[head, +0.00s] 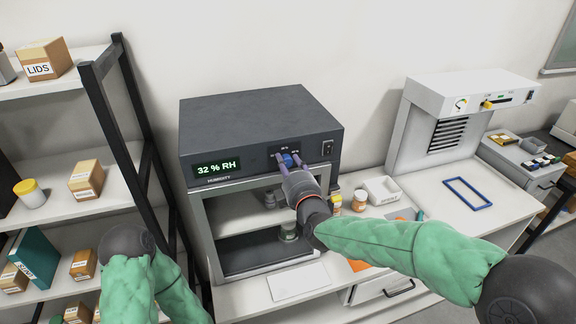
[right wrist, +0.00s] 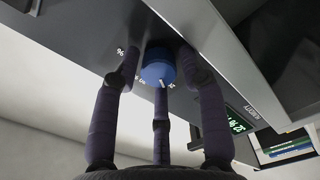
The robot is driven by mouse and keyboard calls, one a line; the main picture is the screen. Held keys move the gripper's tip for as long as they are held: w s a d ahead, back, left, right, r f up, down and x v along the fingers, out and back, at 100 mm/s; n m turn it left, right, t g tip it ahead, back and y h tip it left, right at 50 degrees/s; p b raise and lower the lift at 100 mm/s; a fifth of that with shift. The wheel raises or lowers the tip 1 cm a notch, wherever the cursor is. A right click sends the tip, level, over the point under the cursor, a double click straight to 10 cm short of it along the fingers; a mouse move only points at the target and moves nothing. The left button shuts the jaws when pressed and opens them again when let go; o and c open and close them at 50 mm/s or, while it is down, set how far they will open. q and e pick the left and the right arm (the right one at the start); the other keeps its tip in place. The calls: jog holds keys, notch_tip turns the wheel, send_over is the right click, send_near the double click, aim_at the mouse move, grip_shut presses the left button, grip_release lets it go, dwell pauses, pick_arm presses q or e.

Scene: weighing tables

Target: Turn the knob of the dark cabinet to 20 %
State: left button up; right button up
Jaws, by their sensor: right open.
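The dark cabinet (head: 250,113) stands on the bench against the wall, its green display (head: 217,168) reading 32 % RH. Its blue knob (head: 287,160) is on the front panel, right of the display. My right gripper (head: 289,161) is in front of the knob, fingers pointing at the panel. In the right wrist view the knob (right wrist: 158,68) with its white mark sits between the open fingers (right wrist: 157,75). I cannot tell whether any finger touches it. My left gripper is not in view; only part of my left arm shows.
A switch (head: 328,147) is right of the knob. Below, the glazed chamber (head: 255,225) holds a jar. Small jars (head: 359,200) and a white tray (head: 383,190) stand right of the cabinet. A dark-framed shelf (head: 100,80) with boxes is on the left.

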jog(key=shift+s, duration=0.1)
jog(key=v, duration=1.1)
jog(key=shift+s, duration=0.35)
jog(key=shift+d, duration=0.15)
jog(key=s+d+f+m+g+h+b, duration=0.1)
jog(key=d+f+m+g+b, duration=0.25)
jog(key=f, duration=1.45)
jog(key=s+d+f+m+g+h+b, duration=0.1)
jog(key=f+m+g+b, duration=0.35)
jog(key=f, duration=1.35)
jog(key=s+d+f+m+g+b, duration=0.1)
jog(key=s+f+m+g, duration=0.3)
jog(key=s+f, duration=0.6)
jog(key=s+f+m+g+b, duration=0.2)
jog(key=s+f+m, duration=0.6)
jog(key=f, duration=0.9)
jog(key=s+g, duration=0.2)
jog(key=shift+s+d+f+m+g+b, duration=0.2)
jog(key=shift+s+d+m+g+b, duration=0.1)
jog(key=shift+s+d+m+g, duration=0.1)
